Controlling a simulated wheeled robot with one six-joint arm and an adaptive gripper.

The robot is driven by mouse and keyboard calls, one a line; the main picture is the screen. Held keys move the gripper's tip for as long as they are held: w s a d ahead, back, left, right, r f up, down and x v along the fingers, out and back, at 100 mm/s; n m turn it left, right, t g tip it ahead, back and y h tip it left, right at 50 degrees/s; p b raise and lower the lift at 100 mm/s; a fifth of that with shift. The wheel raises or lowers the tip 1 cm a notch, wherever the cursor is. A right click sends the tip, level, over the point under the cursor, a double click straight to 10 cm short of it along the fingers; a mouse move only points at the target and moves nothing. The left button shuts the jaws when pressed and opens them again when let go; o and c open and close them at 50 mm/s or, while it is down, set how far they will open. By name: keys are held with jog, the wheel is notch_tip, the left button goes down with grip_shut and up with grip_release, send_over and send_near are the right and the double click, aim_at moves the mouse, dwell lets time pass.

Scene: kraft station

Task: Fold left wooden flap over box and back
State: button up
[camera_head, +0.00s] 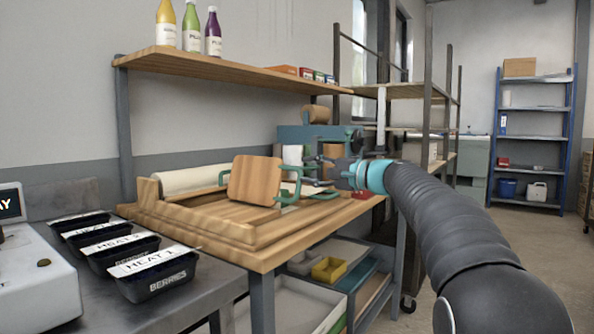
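A wooden flap (254,180) stands raised and slightly tilted above the wooden box frame (262,240) on the table. A green handle (293,186) is at its right side, and a piece of green shows at its left edge. My gripper (313,170) comes in from the right, close to the green handle. The fingertips are small and overlap the handle and the clutter behind, so I cannot tell whether they touch it or are open or shut. The box floor behind the flap is partly hidden.
A white roll (200,178) lies behind the frame. Black labelled trays (150,272) and a white scale (38,270) stand at the left. A shelf with bottles (190,28) hangs above. A teal machine (312,134) stands at the back. The floor at right is clear.

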jog(key=v, duration=0.6)
jog(key=shift+s+d, duration=0.15)
jog(key=shift+d, duration=0.25)
dwell(0.4)
